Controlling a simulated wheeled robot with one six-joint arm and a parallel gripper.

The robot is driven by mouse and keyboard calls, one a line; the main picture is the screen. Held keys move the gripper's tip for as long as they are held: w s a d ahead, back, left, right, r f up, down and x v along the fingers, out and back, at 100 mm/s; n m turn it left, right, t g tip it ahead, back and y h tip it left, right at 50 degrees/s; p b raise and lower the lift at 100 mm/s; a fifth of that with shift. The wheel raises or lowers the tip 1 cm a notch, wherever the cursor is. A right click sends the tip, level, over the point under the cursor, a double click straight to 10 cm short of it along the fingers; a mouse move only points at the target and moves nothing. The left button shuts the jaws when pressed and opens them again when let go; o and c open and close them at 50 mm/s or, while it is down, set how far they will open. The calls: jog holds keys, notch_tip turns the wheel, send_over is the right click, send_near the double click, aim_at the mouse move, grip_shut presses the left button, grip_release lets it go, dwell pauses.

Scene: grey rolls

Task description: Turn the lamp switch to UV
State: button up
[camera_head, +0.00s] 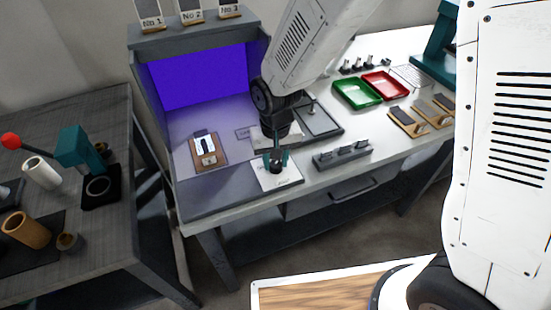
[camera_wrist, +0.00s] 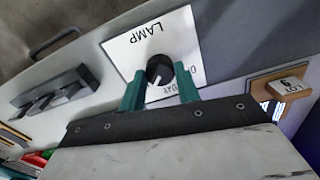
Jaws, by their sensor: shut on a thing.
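The lamp switch is a round black knob (camera_wrist: 160,68) on a white plate (camera_wrist: 127,52) marked LAMP, at the front edge of the bench. In the head view the plate (camera_head: 291,179) lies below my wrist. My gripper (camera_wrist: 160,87) has its teal fingers on either side of the knob and is shut on it; it also shows in the head view (camera_head: 276,160). A pale pointer line on the knob points down and slightly left in the wrist view. Other lettering on the plate is partly hidden by the fingers, and I cannot tell which position is selected.
The viewing booth (camera_head: 202,77) glows violet-blue. A wooden holder with a card (camera_head: 204,150) lies left of the switch. A grey block with small pegs (camera_head: 342,156) lies right of it. Green (camera_head: 357,93) and red (camera_head: 385,86) trays are farther right. A dark table (camera_head: 130,250) stands left.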

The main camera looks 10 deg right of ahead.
aim_at(275, 164)
jog(key=shift+m, duration=1.1)
jog(key=o, duration=1)
jog(key=shift+c, duration=0.2)
notch_tip(275, 164, up, 8)
jog(key=shift+f, duration=0.1)
